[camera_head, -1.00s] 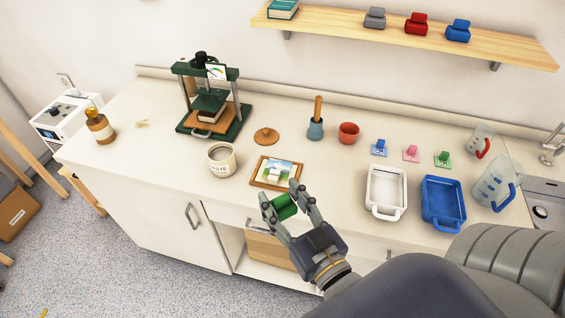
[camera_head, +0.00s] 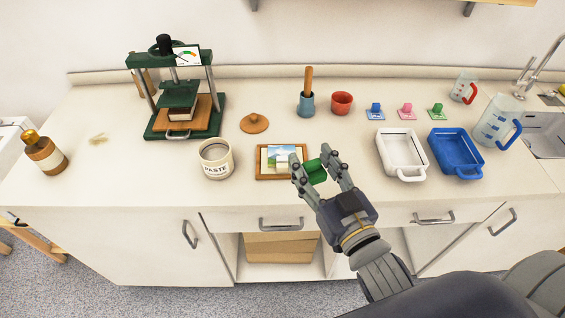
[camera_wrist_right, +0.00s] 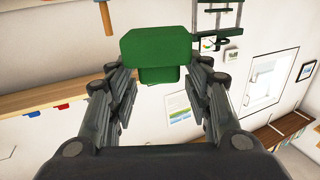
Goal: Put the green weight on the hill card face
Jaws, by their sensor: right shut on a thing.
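My right gripper (camera_head: 314,166) is shut on the green weight (camera_head: 317,172), which also fills the top middle of the right wrist view (camera_wrist_right: 160,47). It is held at the right edge of the wooden frame (camera_head: 262,176) in the head view; its height above the counter is hard to tell. The hill card (camera_head: 270,153), with blue sky and green hills, lies face up in that frame. A small white block (camera_head: 282,163) sits on the card's lower middle. The fingers partly cover the frame's right side. My left gripper is out of view.
The paste tub (camera_head: 216,160) stands just left of the frame, with a round wooden lid (camera_head: 254,123) behind it. A green press (camera_head: 180,95) is at back left. White (camera_head: 402,152) and blue (camera_head: 455,150) trays lie to the right.

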